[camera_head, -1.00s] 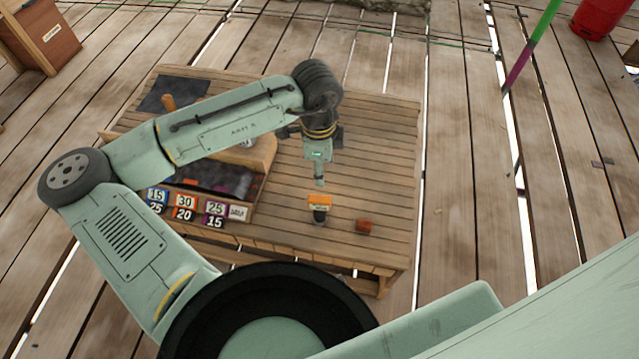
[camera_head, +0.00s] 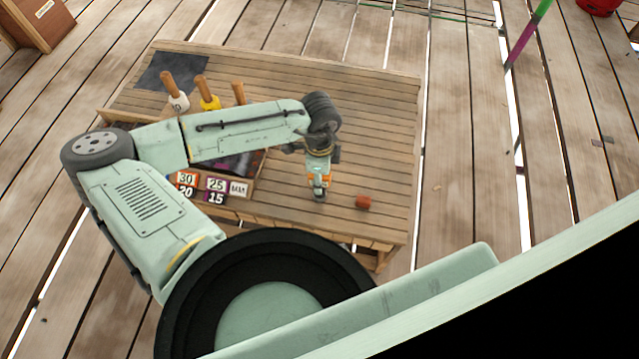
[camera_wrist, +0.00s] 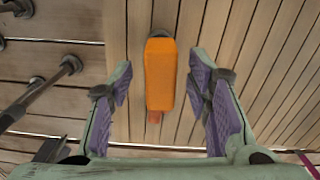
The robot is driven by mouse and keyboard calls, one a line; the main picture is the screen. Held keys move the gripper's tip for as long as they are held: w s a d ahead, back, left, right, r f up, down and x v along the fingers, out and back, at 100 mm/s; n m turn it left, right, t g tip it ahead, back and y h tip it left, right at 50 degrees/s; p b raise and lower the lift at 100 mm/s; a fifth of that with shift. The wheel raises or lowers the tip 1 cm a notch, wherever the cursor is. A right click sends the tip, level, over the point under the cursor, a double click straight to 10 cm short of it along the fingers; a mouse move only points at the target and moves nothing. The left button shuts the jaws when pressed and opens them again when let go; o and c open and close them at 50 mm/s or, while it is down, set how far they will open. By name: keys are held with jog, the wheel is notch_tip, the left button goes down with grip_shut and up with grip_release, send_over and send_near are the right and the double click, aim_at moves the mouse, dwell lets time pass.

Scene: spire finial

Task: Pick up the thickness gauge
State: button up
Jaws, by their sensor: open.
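The thickness gauge, an orange body (camera_wrist: 160,75) with a dark end, shows in the wrist view between the two fingers of my gripper (camera_wrist: 162,95). Bare space shows on both sides of it, so the open fingers appear clear of it. In the head view my gripper (camera_head: 319,186) points down over the gauge near the front of the wooden table. It hides most of the gauge there; only bits of orange (camera_head: 327,181) show. I cannot tell the exact height of the fingertips against the gauge.
A small red-brown block (camera_head: 363,202) lies right of my gripper. Number tiles (camera_head: 215,191) stand in a wooden box to the left. Several wooden-handled tools (camera_head: 173,90) and a dark mat (camera_head: 172,70) are at the back left. The table's right side (camera_head: 385,130) is clear.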

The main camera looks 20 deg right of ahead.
grip_shut()
dwell(0.6)
